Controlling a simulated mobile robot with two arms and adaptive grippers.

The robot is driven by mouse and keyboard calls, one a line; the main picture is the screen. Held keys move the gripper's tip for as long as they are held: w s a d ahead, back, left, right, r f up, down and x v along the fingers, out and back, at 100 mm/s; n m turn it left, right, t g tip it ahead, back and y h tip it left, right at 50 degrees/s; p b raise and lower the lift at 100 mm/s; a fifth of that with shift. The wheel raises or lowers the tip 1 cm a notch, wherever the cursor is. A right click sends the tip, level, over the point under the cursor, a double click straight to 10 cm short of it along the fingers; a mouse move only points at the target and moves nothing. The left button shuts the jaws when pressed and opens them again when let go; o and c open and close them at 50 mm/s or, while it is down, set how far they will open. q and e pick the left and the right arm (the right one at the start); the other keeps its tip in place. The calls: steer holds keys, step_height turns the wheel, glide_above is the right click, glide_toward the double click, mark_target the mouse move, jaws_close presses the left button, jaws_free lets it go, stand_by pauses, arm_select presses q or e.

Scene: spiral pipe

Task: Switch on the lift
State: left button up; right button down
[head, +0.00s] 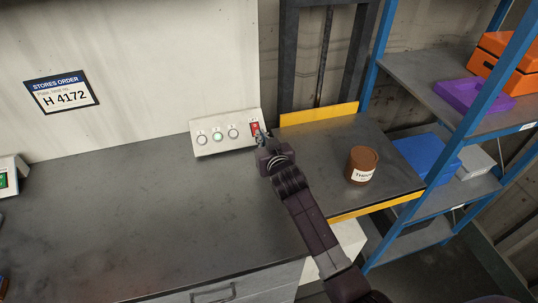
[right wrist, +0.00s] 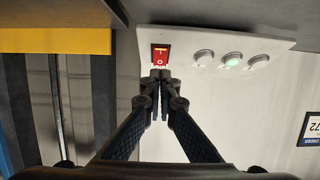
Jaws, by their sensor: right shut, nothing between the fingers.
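A pale control box (head: 208,149) stands at the back of the grey worktop. It has three round buttons, the middle one (head: 218,136) lit green, and a red rocker switch (head: 255,127) at its right end. The switch also shows in the right wrist view (right wrist: 160,54), with a bright strip along its upper edge there. My right gripper (head: 261,138) is shut and empty, its fingertips (right wrist: 160,74) right by the switch. I cannot tell whether they touch it. The lift platform (head: 315,150), dark with yellow edges, is right of the box. My left gripper is out of view.
A brown pot (head: 361,164) with a white label stands on the platform. A blue-framed shelf (head: 428,80) at the right holds orange, purple, blue and grey boxes. Another small device (head: 8,178) with a green display is at the left edge. The worktop's middle is clear.

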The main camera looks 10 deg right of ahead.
steer(key=s, duration=0.3)
steer(key=shift+s+d+f, duration=0.1)
steer(key=shift+s+f, duration=0.15)
steer(key=shift+s, duration=0.05)
steer(key=s, duration=0.1)
steer(key=s+b, duration=0.1)
steer(key=s, duration=0.3)
steer(key=shift+d+r, duration=0.1)
steer(key=shift+d, duration=0.25)
steer(key=shift+s, duration=0.15)
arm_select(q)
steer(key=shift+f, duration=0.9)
